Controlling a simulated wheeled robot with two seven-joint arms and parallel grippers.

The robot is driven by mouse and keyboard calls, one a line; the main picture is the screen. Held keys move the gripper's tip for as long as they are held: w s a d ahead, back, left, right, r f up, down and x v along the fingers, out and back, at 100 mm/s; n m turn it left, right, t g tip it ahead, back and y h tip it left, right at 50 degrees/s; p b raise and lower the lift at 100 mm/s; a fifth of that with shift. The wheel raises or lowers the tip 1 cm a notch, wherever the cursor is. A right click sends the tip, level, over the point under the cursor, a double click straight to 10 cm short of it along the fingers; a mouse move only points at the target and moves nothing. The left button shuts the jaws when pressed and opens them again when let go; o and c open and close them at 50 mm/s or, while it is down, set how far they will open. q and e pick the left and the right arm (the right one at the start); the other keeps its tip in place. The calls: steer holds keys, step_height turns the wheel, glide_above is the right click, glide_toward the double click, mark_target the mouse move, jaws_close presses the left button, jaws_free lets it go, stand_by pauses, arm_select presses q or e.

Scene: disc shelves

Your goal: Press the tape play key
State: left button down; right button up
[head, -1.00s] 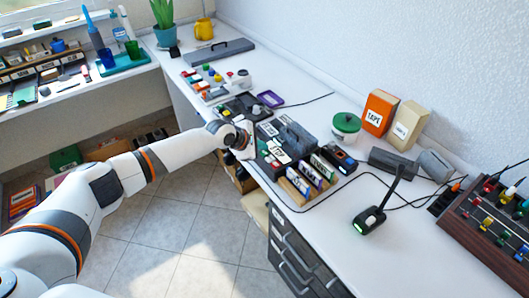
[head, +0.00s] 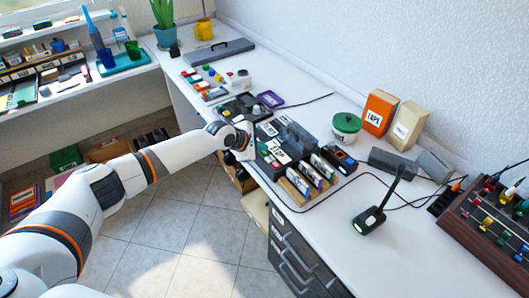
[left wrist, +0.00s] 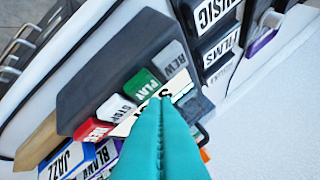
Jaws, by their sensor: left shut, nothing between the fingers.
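The tape player is a dark grey block (left wrist: 125,60) with a row of keys, seen close in the left wrist view. The green play key (left wrist: 141,84) lies between the grey REW key (left wrist: 171,60) and the light grey stop key (left wrist: 116,108); a red key (left wrist: 93,130) is at the row's lower end. My left gripper (left wrist: 161,100) has teal fingers shut together and empty. Their tips appear just below the play and stop keys, covering part of a white label. Contact cannot be told. In the head view, my left wrist hides the key row. My right gripper is not in view.
Cassettes (head: 310,172) stand in a wooden rack beside the player. A green-lidded tub (head: 346,125), an orange box (head: 379,112) and a black microphone (head: 370,219) stand to the right. Cables run across the white desk. The desk's front edge is close to my wrist.

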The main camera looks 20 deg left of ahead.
arm_select(q)
steer(key=shift+f, duration=0.65)
stand_by(0.6)
stand_by(0.3)
steer(key=shift+r+p, duration=0.8)
steer(key=shift+p, duration=0.3)
step_height(320, 180, up, 5)
steer(key=p, duration=0.5)
steer(key=shift+p, duration=0.4)
